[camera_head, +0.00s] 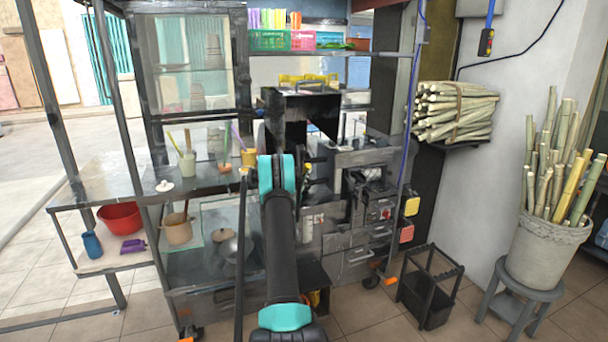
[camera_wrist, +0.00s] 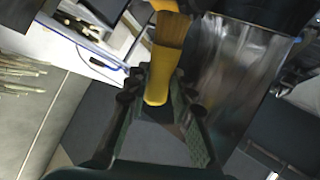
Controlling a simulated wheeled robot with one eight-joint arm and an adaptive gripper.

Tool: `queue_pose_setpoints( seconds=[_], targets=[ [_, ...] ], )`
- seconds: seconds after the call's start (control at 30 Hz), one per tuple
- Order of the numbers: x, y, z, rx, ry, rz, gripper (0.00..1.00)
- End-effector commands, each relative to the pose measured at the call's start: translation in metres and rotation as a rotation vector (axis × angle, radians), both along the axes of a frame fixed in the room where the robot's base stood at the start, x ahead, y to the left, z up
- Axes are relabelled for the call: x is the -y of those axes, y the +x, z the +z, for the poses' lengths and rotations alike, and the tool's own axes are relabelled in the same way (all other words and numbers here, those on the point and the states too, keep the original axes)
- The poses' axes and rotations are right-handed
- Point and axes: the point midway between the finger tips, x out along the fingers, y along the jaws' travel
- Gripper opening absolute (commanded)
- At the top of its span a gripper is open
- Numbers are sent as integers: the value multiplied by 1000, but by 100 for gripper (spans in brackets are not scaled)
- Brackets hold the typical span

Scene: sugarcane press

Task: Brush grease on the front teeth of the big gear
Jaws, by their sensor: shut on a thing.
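In the wrist view my gripper (camera_wrist: 160,78) is shut on the yellow handle of a brush (camera_wrist: 157,88). The brush's brown bristles (camera_wrist: 173,29) point away from me, toward the top of the picture. I cannot tell whether there is grease on them. The dark metal press (camera_head: 340,195) stands at the centre of the head view, partly behind my arm. The big gear and its teeth cannot be made out in either view. My gripper is hidden behind my arm in the head view.
A metal counter (camera_head: 105,184) at left holds cups with sticks, including a yellow cup (camera_head: 249,158). A red bowl (camera_head: 120,217) is on the shelf below. A black rack (camera_head: 430,288) and a stool with a cane-filled pot (camera_head: 540,255) stand right. Floor between them is clear.

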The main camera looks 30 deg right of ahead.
Motion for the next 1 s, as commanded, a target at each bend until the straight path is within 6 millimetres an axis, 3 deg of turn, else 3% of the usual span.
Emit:
queue_pose_setpoints(
  seconds=[0.77, 1.0],
  targets=[
    [3, 12, 0, 0, 0, 0, 0],
    [16, 8, 0, -1, 1, -1, 0]
  ],
)
